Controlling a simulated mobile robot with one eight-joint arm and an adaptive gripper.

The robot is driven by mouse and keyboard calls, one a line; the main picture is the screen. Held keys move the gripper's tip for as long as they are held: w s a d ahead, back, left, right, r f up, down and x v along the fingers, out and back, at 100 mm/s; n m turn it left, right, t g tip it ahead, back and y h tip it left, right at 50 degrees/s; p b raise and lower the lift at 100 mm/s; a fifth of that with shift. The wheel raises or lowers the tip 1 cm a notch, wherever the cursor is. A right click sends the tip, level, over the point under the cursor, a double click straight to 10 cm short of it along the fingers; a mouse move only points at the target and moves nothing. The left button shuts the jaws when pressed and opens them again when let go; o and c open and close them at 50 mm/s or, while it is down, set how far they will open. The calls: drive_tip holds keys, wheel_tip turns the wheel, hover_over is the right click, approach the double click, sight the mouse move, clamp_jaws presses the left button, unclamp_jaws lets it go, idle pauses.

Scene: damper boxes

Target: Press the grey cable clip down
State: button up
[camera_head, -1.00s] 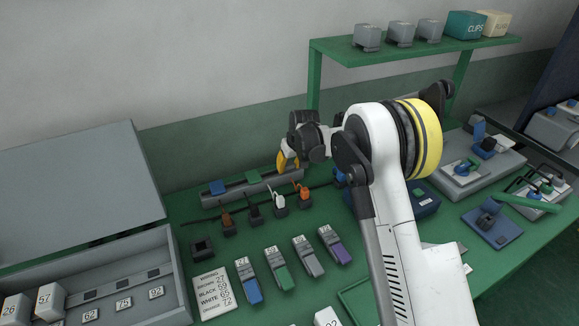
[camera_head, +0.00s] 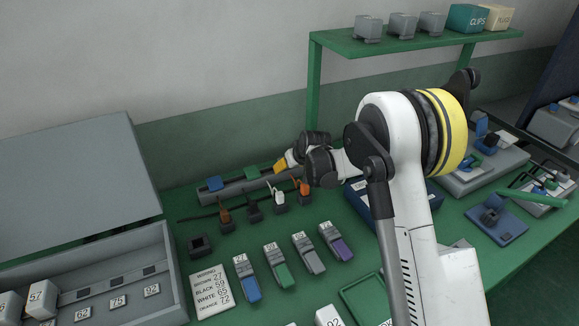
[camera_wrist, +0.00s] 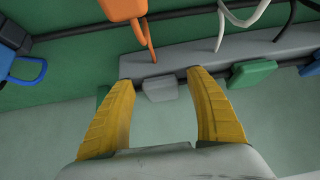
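A small grey cable clip (camera_wrist: 160,89) sits on the edge of a grey rail (camera_wrist: 205,58), between my fingertips in the wrist view. The clip tilts out from the rail's edge. My gripper (camera_wrist: 160,85) is open, with its two yellow fingers on either side of the clip; I cannot tell whether they touch it. In the head view my gripper (camera_head: 281,166) is at the right part of the rail (camera_head: 228,188), and it hides the grey clip. A green clip (camera_wrist: 250,73) sits further along the rail; it also shows in the head view (camera_head: 252,173).
A blue clip (camera_head: 215,183) is on the rail's left end. An orange cable end (camera_wrist: 122,8) and a white cable (camera_wrist: 240,22) stand close by in the wrist view. Labelled connectors (camera_head: 276,266) lie in front. A green shelf (camera_head: 415,42) stands behind.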

drive_tip(key=v, duration=1.2)
